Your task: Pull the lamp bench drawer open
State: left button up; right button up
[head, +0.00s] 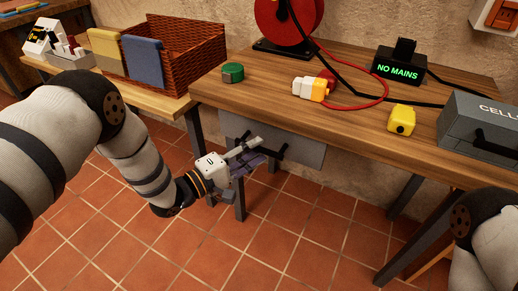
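The lamp bench (345,132) is a wooden table. Its drawer (308,152) has a plain grey front under the top, near the left end. A dark handle (279,152) stands out from that front. My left gripper (257,152) is at the drawer front, with its fingers over the left part of the handle. The fingers overlap the handle in the picture, so I cannot tell whether they grip it or are apart from it. The drawer front looks close under the bench edge. My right gripper is out of view; only part of my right arm shows at the lower right.
On the bench are a red reel (287,18), a green round item (232,72), a white and orange connector (311,88), a yellow item (401,119), a NO MAINS sign (398,71) and a grey CELLS box (482,125). A wicker basket (185,55) stands left. Tiled floor in front is clear.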

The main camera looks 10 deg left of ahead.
pick_arm(q)
jog(key=shift+x, duration=1.05)
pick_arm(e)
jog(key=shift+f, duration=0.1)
pick_arm(q)
grip_shut()
